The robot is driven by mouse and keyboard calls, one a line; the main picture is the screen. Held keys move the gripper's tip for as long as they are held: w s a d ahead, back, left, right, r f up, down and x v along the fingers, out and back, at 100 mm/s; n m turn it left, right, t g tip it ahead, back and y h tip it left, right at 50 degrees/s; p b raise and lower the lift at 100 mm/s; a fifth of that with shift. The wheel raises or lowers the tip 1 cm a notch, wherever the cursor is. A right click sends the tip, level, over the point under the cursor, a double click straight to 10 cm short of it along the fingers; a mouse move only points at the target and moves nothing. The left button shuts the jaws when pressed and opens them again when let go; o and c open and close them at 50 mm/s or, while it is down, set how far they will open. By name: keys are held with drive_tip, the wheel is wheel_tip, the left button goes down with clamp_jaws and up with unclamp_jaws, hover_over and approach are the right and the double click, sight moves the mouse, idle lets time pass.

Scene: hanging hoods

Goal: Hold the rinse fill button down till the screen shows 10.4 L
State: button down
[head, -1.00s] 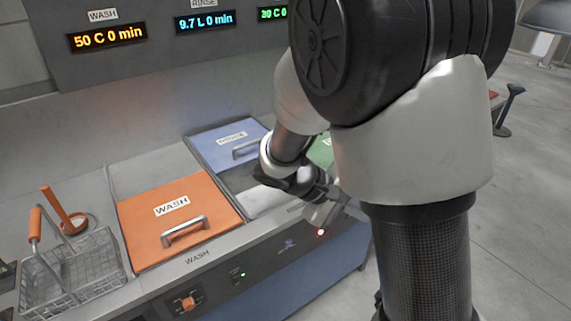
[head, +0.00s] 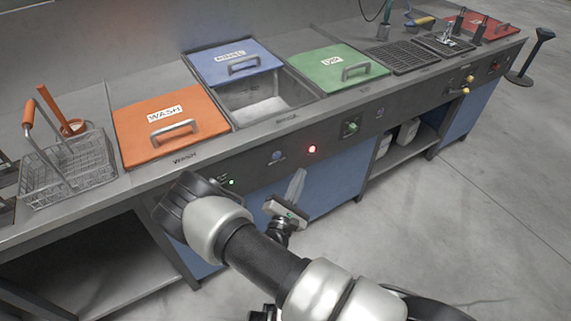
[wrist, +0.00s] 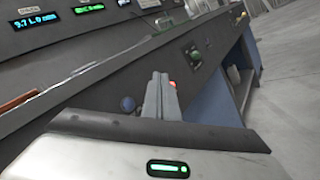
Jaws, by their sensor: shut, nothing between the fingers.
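A round blue button (head: 277,156) sits on the dark front panel below the rinse tank, its label too small to read; it also shows in the wrist view (wrist: 127,103). A lit red light (head: 312,149) is to its right. My gripper (head: 299,175) is shut and empty, in front of the panel below and between the two. In the wrist view my closed fingers (wrist: 160,80) point toward the panel, right of the blue button and overlapping the red light's left side; contact cannot be told.
The rinse tank (head: 266,101) stands open, its blue lid (head: 235,60) pushed back. An orange wash lid (head: 170,117) and a green lid (head: 338,68) flank it. A wire basket (head: 68,170) stands at left. A green knob (head: 351,128) is right of the red light. Floor in front is open.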

sight(277, 156)
drive_tip(key=f, duration=0.1)
drive_tip(key=n+y, duration=0.1)
drive_tip(key=a+f+y, duration=0.1)
drive_tip(key=shift+s+f+n, duration=0.3)
drive_tip(key=shift+s, duration=0.1)
drive_tip(key=w+a+b, duration=0.4)
drive_tip(key=w+a, duration=0.1)
drive_tip(key=w, duration=0.2)
drive_tip(key=shift+w, duration=0.15)
idle(1.9)
drive_tip(key=shift+w+a, duration=0.2)
drive_tip(key=shift+w, duration=0.15)
drive_tip(key=shift+w+a+b, duration=0.2)
drive_tip(key=shift+w+b, duration=0.1)
drive_tip(key=shift+b, duration=0.2)
idle(3.6)
